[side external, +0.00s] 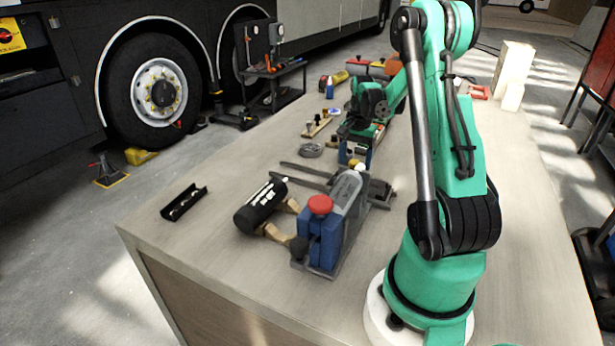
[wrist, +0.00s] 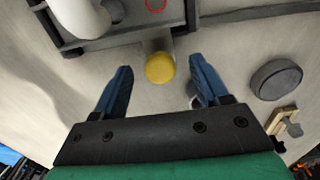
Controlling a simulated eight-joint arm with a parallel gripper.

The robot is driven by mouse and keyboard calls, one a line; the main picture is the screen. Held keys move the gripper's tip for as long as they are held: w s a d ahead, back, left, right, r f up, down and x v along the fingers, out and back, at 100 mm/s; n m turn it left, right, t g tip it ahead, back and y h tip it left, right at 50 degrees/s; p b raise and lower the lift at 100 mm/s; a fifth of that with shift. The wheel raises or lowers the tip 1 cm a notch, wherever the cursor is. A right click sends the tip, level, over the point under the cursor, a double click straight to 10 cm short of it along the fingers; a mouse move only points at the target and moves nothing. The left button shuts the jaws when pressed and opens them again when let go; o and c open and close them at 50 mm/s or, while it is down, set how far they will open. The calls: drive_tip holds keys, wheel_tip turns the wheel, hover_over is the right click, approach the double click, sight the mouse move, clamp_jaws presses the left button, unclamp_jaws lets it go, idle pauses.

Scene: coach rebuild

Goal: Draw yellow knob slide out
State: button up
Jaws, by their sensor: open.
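The yellow knob (wrist: 160,67) sits on the end of a short pale rod that comes out of a dark-framed grey fixture (wrist: 117,38) at the top of the wrist view. It also shows small in the side view (side external: 355,163), at the far end of the grey fixture. My gripper (wrist: 160,64) is open, with one blue finger on each side of the knob and a gap on both sides. The knob lies about level with the fingertips in the picture; the height between them is hard to tell. In the side view my gripper (side external: 353,158) is low over the bench.
A round grey disc (wrist: 276,79) lies right of my fingers. A blue block with a red knob (side external: 320,204), a black cylinder (side external: 260,206) on wooden supports and a black channel (side external: 184,202) stand on the bench (side external: 190,255). More tools lie farther back.

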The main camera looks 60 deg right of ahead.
drive_tip(key=shift+f, duration=0.1)
clamp_jaws()
idle(1.4)
